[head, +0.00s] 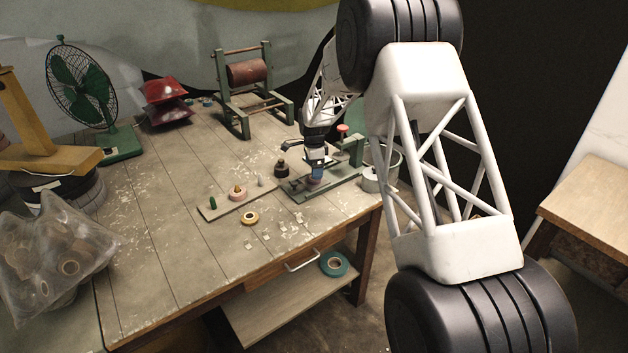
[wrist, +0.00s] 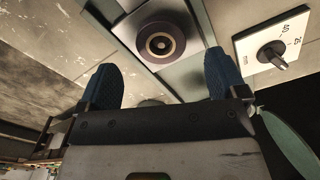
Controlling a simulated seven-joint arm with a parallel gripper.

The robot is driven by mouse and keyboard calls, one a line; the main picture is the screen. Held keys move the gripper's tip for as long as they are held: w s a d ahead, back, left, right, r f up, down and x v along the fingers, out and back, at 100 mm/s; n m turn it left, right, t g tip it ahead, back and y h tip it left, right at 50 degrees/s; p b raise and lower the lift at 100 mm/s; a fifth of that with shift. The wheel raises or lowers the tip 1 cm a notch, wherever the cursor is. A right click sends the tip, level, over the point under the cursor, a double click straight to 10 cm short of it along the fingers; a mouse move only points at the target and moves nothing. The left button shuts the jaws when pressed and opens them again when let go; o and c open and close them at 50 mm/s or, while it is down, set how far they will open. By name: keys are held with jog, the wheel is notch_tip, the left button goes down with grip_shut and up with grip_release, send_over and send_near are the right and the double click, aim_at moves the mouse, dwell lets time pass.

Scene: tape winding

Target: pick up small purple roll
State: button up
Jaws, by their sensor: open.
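A small purple roll (head: 314,181) sits on the green-framed winding device (head: 345,178) near the right of the bench, partly hidden under my gripper (head: 316,167). In the wrist view a dark purplish roll (wrist: 160,44) with a tan ring at its core lies on a pale plate.
A wooden board (head: 245,190) with a pink roll (head: 237,194) and pegs lies left of the device. A white dial plate (wrist: 272,45) is right of the roll.

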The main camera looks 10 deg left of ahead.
jog(key=shift+f, duration=2.05)
jog(key=shift+c, duration=0.2)
jog(key=c, duration=1)
jog(key=shift+c, duration=0.2)
jog(key=shift+r, duration=0.75)
notch_tip(320, 180, up, 2)
jog(key=shift+r, duration=0.15)
jog(key=s+d, duration=0.1)
jog(key=s, duration=0.4)
jog(key=s+d, duration=0.2)
jog(key=s, duration=0.3)
jog(key=s+d+r, duration=0.1)
jog(key=s+d, duration=0.1)
jog(key=s, duration=0.3)
jog(key=shift+d+r, duration=0.1)
jog(key=shift+d, duration=0.1)
